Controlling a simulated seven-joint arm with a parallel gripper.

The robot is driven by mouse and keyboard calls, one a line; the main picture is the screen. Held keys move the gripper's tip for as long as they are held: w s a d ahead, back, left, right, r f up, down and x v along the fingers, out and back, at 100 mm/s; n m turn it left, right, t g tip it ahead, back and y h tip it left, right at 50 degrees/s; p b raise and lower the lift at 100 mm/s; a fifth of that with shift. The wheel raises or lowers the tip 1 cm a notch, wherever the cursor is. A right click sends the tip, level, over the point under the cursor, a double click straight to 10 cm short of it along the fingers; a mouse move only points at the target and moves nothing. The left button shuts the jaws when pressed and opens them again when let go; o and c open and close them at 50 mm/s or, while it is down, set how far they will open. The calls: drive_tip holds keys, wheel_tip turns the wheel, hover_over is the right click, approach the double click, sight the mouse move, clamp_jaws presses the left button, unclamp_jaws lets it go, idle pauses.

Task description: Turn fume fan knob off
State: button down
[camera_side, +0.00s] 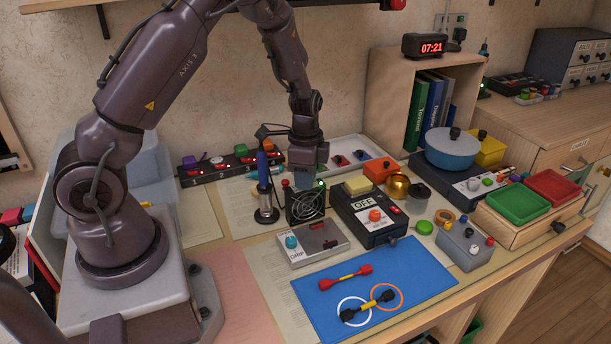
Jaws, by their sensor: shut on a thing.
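The fume fan (305,206) is a small black box with a round front grille, standing upright near the middle of the table. A green light (320,184) glows at its top right. My gripper (307,177) points straight down onto the top of the fan and is shut there. The fan knob sits between the fingers and is mostly hidden by them, so its pointer cannot be read.
A soldering iron stand (264,206) with a blue-handled iron is close on the left. A grey box marked GRIP (313,241) lies in front. A black station showing OFF (367,213) stands close on the right. A blue mat (420,274) lies nearer the front edge.

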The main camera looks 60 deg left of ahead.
drive_tip(key=c, duration=1)
unclamp_jaws()
wheel_tip(320, 180, up, 13)
